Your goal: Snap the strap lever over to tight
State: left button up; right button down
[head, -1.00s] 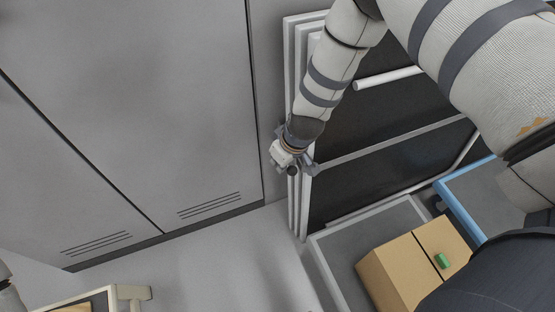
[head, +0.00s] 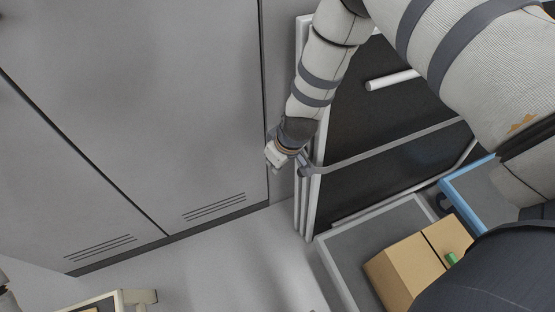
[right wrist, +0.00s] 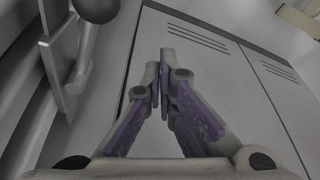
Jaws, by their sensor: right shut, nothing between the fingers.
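A grey strap (head: 400,145) runs across the dark framed panels (head: 365,115) leaning by the wall. At its left end, on the panels' edge, is a small dark buckle with the lever (head: 306,166). In the right wrist view the lever (right wrist: 84,52) is a grey bar with a dark round knob (right wrist: 97,7), beside a flat plate (right wrist: 60,62), at upper left. My right gripper (head: 272,155) is just left of the buckle. Its purple-padded fingers (right wrist: 162,80) are shut, empty and apart from the lever. Whether the lever lies fully over is unclear. My left gripper is out of view.
Grey cabinet doors (head: 165,90) with vents fill the left. A cardboard box (head: 405,270) stands on a grey platform (head: 370,235) at lower right, near a blue-edged cart (head: 465,180). A pale-framed table (head: 137,297) is at lower left. Floor between is clear.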

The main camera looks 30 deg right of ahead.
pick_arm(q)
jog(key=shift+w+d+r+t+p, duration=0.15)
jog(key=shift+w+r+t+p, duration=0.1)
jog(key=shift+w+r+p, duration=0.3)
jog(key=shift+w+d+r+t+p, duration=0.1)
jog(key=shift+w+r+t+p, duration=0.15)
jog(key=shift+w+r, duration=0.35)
pick_arm(e)
jog(key=d+v, duration=0.2)
jog(key=v, duration=0.7)
jog(key=shift+w+r, duration=0.25)
jog(key=shift+r, duration=0.1)
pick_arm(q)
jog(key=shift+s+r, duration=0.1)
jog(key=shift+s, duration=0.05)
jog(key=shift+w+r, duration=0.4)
pick_arm(e)
jog(key=s+f+m+g, duration=0.1)
jog(key=s+f+g, duration=0.1)
jog(key=s, duration=1.6)
jog(key=s+f+m+g, duration=0.2)
jog(key=s+f+g, duration=0.1)
jog(key=s, duration=1.4)
jog(key=shift+s+a+g+h, duration=0.3)
jog(key=shift+s+a+h, duration=0.05)
jog(key=shift+a+h, duration=0.1)
